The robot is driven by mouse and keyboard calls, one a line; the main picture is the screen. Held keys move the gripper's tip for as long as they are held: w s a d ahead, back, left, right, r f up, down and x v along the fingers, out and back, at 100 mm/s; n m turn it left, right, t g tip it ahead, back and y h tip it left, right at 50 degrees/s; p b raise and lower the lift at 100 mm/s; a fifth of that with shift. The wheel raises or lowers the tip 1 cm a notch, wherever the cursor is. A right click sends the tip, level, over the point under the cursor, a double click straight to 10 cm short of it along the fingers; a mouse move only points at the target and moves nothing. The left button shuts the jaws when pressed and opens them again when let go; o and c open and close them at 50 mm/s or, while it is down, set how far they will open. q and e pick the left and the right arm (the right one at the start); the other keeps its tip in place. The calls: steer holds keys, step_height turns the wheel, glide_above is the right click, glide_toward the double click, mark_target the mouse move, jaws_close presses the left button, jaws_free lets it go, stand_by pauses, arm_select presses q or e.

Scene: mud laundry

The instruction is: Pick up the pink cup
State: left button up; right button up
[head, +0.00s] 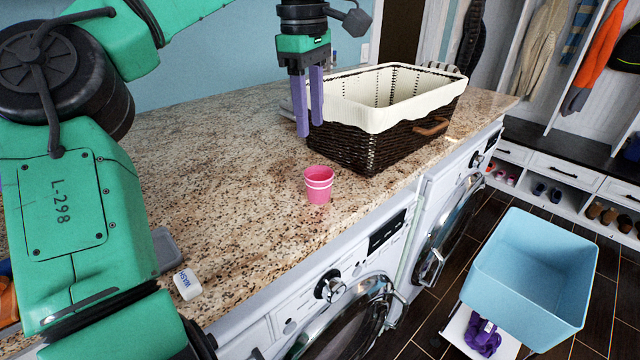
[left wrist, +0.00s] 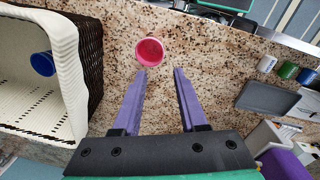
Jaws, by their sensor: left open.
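The pink cup (head: 319,185) with white bands stands upright on the granite countertop, in front of the wicker basket in the head view. In the left wrist view the pink cup (left wrist: 150,51) is seen from above, just beyond the fingertips and a little toward the left one. My left gripper (head: 310,118) points down above the counter, behind the cup in the head view. Its purple fingers (left wrist: 162,73) are apart with nothing between them. My right gripper is in neither view.
A dark wicker basket (head: 365,156) with a cream liner stands right beside the cup; a blue cup (left wrist: 43,64) lies inside it. A grey tray (left wrist: 267,98) and small cups lie to the other side. The counter's front edge is close to the cup, above the washing machines (head: 345,300).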

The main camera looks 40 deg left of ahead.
mark_target(315, 200)
arm_select(q)
steer(key=f, duration=1.5)
steer(key=shift+w+d+p, duration=0.1)
steer(key=shift+w+p, duration=0.25)
steer(key=shift+f, duration=0.3)
jaws_close()
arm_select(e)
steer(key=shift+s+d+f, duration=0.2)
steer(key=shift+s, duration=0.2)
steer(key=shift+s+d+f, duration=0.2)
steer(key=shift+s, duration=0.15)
